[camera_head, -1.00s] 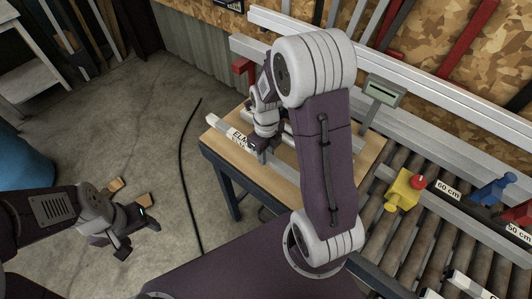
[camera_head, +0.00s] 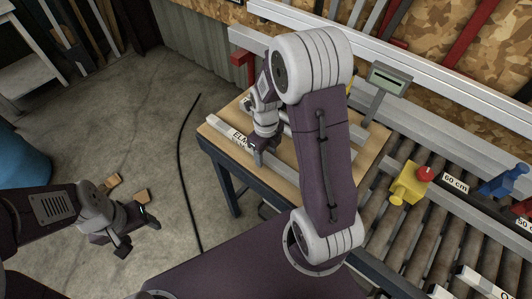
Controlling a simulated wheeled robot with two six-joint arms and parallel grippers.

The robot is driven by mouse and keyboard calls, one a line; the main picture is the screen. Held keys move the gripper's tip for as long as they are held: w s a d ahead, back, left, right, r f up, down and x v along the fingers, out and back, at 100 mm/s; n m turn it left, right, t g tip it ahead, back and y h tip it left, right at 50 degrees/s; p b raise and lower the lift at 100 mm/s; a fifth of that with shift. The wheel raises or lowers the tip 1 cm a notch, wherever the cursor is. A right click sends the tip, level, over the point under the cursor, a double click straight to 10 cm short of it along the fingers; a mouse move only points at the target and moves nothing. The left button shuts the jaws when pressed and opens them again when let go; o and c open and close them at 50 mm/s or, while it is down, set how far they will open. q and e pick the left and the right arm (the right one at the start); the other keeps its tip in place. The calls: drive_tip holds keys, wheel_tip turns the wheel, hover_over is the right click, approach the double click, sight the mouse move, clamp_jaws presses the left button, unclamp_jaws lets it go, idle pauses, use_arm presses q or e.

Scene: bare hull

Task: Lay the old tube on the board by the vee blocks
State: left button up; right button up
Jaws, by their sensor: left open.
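A pale square tube (camera_head: 225,132) with a white label starting "EL" lies on the wooden board (camera_head: 365,152). Its far end is hidden behind my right arm. My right gripper (camera_head: 260,155) is over the board beside this tube; its fingers are small and partly hidden, so I cannot tell whether they touch or hold it. Another pale piece with a label (camera_head: 483,284) is cut off at the bottom right; I cannot tell whether it is the old tube. No vee blocks can be made out. My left gripper (camera_head: 135,232) is open and empty above the floor.
A roller conveyor (camera_head: 405,232) with a yellow block with a red knob (camera_head: 408,184) and a blue stop (camera_head: 503,184) runs at the right. A grey display (camera_head: 388,79) stands behind the board. A black cable (camera_head: 181,160) and wood offcuts (camera_head: 141,195) lie on the floor.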

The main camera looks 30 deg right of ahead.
sight(265, 155)
wheel_tip(265, 155, up, 9)
drive_tip(key=shift+p, duration=0.6)
idle(0.3)
drive_tip(key=s+a+f+n, duration=0.1)
drive_tip(key=s+n, duration=0.1)
drive_tip(key=n, duration=0.8)
drive_tip(key=s+a+f+n, duration=0.1)
drive_tip(key=s+a+n, duration=0.1)
drive_tip(key=n, duration=0.8)
drive_tip(key=s+a+f+n+t, duration=0.1)
drive_tip(key=s+n, duration=0.3)
drive_tip(key=n, duration=0.7)
drive_tip(key=shift+s+a+f, duration=0.2)
drive_tip(key=shift+a+f, duration=0.05)
drive_tip(key=shift+a, duration=0.2)
